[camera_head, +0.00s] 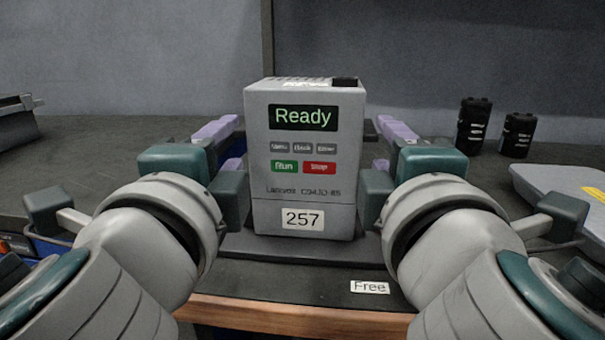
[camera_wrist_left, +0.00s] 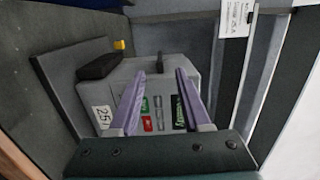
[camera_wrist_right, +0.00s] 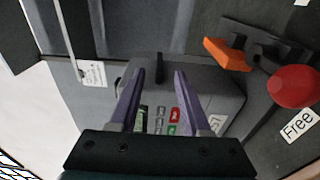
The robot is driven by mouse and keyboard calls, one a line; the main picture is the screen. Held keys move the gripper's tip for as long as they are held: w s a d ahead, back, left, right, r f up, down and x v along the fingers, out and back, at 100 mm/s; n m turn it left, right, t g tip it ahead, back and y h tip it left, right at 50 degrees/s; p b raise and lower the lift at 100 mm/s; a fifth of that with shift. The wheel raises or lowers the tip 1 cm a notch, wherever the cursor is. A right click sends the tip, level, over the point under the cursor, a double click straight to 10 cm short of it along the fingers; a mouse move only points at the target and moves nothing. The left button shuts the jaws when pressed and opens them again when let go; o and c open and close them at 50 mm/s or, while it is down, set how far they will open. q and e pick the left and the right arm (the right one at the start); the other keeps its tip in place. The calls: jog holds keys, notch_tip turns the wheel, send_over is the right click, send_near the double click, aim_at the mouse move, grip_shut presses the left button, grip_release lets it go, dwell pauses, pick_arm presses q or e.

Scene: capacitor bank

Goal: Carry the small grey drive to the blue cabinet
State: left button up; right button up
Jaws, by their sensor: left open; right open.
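The grey drive (camera_head: 305,165) stands upright on a dark plate, its screen reading "Ready" and its label 257. It also shows in the left wrist view (camera_wrist_left: 165,75) and the right wrist view (camera_wrist_right: 200,78). My left gripper (camera_head: 226,147) is at its left side and my right gripper (camera_head: 388,147) at its right side. Both have lilac fingers, open with nothing held between them. In both wrist views the fingers overlap the drive; I cannot tell whether they touch it. I cannot make out a blue cabinet in these frames.
A "Free" label (camera_head: 370,287) is on the dark surface in front. Two black cylinders (camera_head: 474,125) (camera_head: 517,134) and a grey case (camera_head: 570,188) with a yellow sticker are at the right. A grey object (camera_head: 18,120) lies far left. The right wrist view shows a red knob (camera_wrist_right: 293,87) and orange lever (camera_wrist_right: 227,55).

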aim_at(371, 122)
dwell(0.3)
pick_arm(q)
jog(key=w, duration=1)
jog(key=shift+d, duration=0.2)
pick_arm(e)
jog(key=w, duration=1)
jog(key=shift+d, duration=0.2)
pick_arm(q)
jog(key=shift+s, duration=0.1)
jog(key=shift+c, duration=0.3)
pick_arm(e)
jog(key=shift+s, duration=0.1)
jog(key=shift+c, duration=0.3)
pick_arm(q)
grip_shut()
pick_arm(e)
grip_shut()
pick_arm(q)
jog(key=shift+r+p, duration=0.3)
pick_arm(e)
jog(key=shift+r, duration=0.3)
